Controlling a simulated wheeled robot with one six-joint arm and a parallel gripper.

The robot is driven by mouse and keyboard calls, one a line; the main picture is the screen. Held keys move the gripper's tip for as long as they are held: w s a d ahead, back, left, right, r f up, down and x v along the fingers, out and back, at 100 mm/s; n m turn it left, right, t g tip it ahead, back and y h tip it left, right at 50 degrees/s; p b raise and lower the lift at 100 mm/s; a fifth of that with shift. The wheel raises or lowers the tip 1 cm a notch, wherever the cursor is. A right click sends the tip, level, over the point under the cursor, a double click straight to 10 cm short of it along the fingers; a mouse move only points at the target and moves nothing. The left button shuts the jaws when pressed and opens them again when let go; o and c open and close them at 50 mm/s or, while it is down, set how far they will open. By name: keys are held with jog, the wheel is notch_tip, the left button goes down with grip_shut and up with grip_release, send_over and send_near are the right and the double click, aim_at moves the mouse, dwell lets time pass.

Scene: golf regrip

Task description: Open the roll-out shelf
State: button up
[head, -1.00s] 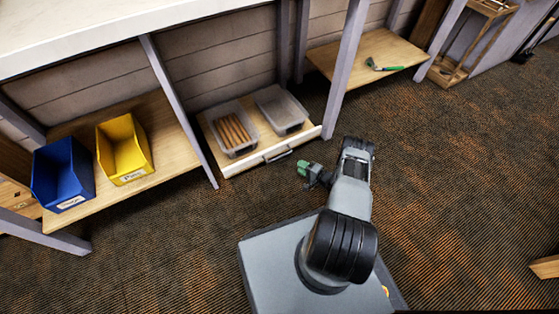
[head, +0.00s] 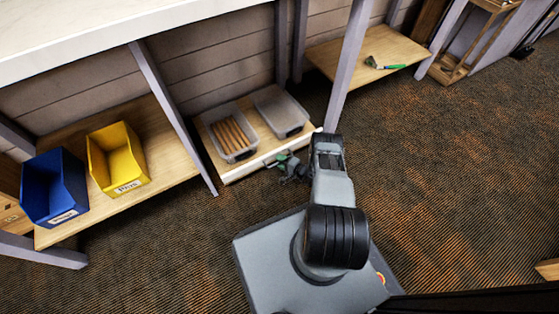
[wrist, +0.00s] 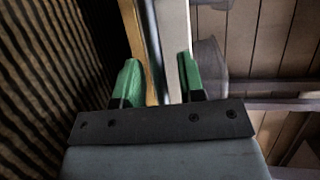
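The roll-out shelf (head: 262,138) is a wooden board with a white front (head: 243,169), low under the bench. Its dark bar handle is largely hidden behind my gripper in the head view. My gripper (head: 287,162) is at the right half of the white front, at the handle. In the wrist view its two green fingertips (wrist: 160,75) are apart, and the white front edge (wrist: 174,40) and a dark bar run between them. I cannot tell whether the fingers touch the handle.
The shelf carries a clear bin of brown sticks (head: 231,133) and another clear bin (head: 281,111). Blue (head: 54,188) and yellow (head: 117,160) bins stand on a shelf to the left. A bench leg (head: 346,65) rises just right. Carpet to the right is clear.

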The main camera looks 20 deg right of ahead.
jog(key=shift+c, duration=0.4)
grip_shut()
